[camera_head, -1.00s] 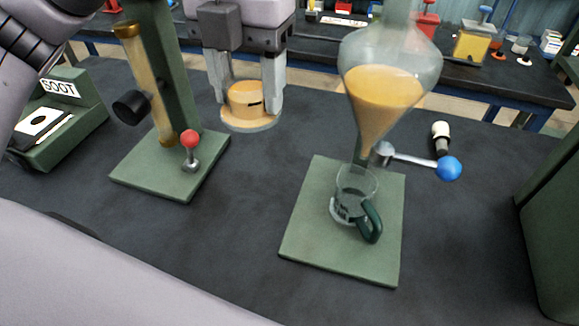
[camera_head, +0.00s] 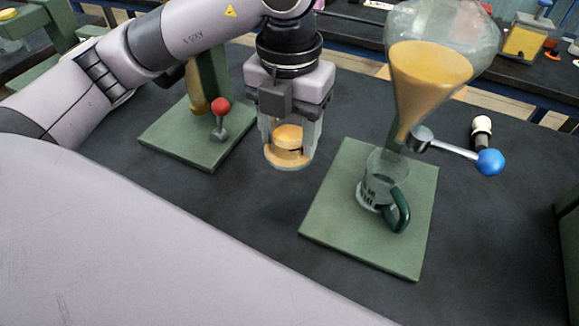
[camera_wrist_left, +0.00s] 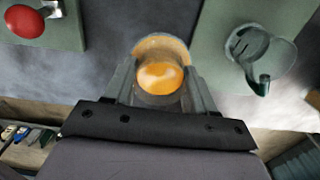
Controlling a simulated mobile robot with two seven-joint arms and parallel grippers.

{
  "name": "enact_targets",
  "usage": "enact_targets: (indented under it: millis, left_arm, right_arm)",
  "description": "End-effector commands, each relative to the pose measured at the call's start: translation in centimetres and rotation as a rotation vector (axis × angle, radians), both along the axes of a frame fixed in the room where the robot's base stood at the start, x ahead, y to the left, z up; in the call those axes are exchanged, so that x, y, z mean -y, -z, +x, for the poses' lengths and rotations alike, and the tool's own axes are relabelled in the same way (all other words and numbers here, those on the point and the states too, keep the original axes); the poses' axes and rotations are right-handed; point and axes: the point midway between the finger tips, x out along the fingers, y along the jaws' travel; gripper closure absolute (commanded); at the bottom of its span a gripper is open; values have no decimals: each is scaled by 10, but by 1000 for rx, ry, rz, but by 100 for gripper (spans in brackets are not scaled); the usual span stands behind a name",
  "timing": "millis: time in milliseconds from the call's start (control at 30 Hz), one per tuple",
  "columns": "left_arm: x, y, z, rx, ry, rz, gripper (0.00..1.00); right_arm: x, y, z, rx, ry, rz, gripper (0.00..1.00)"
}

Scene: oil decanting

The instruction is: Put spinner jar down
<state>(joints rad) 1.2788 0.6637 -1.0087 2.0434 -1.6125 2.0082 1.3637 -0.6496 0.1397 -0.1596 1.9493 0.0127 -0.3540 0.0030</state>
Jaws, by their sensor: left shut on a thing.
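The spinner jar (camera_head: 287,141) is a small clear jar with amber oil in it and a pale round base. My left gripper (camera_head: 290,148) is shut on it from above, one finger on each side. The jar is upright between the two green stands, close to the dark tabletop; I cannot tell whether its base touches. In the left wrist view the jar (camera_wrist_left: 158,75) shows between the fingertips, with orange oil inside. My right gripper is not in view.
To the right, a glass funnel (camera_head: 430,70) of amber oil with a blue-knobbed tap (camera_head: 489,162) stands over a glass mug (camera_head: 383,180) on a green base (camera_head: 350,245). A red-knobbed stand (camera_head: 190,145) is at left. Dark table (camera_head: 250,190) is clear in front.

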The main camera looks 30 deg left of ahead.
Motion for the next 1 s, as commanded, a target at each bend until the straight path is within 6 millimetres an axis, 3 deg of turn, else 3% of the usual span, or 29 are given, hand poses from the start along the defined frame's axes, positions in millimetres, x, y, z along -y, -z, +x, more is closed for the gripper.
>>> enact_targets:
  millis: [100,367,633,1000]
  left_arm:
    - [0,20,-1,-3,1,0,79]
    - [0,39,0,-1,0,0,79]
    - [0,73,0,-2,0,1,79]
    - [0,80,0,1,0,0,79]
  right_arm:
    - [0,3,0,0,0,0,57]
    - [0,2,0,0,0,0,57]
    - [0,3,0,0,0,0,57]
    - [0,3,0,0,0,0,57]
